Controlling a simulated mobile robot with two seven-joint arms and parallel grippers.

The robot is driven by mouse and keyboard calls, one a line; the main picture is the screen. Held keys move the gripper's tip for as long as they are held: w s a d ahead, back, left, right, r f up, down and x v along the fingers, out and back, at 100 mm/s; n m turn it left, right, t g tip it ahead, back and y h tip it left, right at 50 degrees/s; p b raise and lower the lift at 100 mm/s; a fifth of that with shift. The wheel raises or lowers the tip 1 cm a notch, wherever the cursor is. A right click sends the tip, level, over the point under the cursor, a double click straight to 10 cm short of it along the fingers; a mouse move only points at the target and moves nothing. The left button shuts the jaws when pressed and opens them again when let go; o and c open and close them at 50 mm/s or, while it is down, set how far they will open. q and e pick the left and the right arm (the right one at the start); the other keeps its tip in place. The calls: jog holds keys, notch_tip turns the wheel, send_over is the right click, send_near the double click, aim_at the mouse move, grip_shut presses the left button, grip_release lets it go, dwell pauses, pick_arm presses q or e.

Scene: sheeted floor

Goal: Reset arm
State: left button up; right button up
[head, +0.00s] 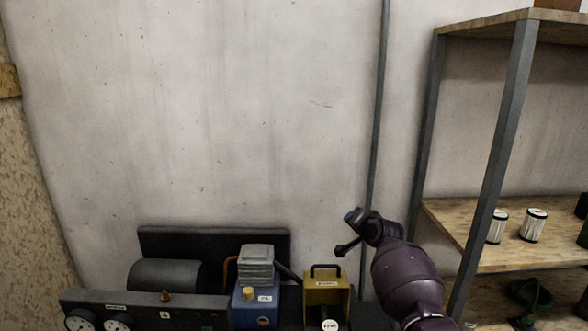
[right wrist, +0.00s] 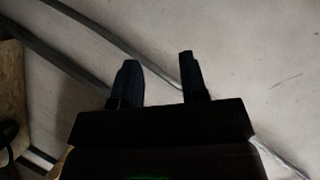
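My right arm (head: 405,275), dark purple, rises from the bottom right of the head view. Its gripper (head: 348,232) is raised in front of the pale wall, above the equipment and left of the shelf unit. In the right wrist view the two dark fingers of the right gripper (right wrist: 158,70) stand apart with nothing between them. Wall and a grey pipe show behind them. My left arm and gripper are not in the head view.
A compressor with gauges (head: 145,310), a blue box (head: 255,308) and a yellow box (head: 326,296) stand low along the wall. A shelf unit (head: 497,150) with white cans (head: 533,225) stands right. A vertical pipe (head: 378,110) runs up the wall. Space above the equipment is clear.

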jog(key=s+d+f+n+h, duration=0.1)
jog(key=s+f, duration=0.7)
jog(key=s, duration=1)
jog(key=s+d+f+n+g+h, duration=0.1)
jog(key=s+d+f+n, duration=0.3)
jog(key=s, duration=1.4)
jog(key=s+d+f+n+g+h, duration=0.1)
jog(key=s+d+f+n, duration=0.2)
jog(key=s+f, duration=0.9)
jog(key=s+d, duration=0.1)
jog(key=s, duration=0.6)
jog(key=shift+d+f, duration=0.25)
jog(key=shift+f, duration=0.1)
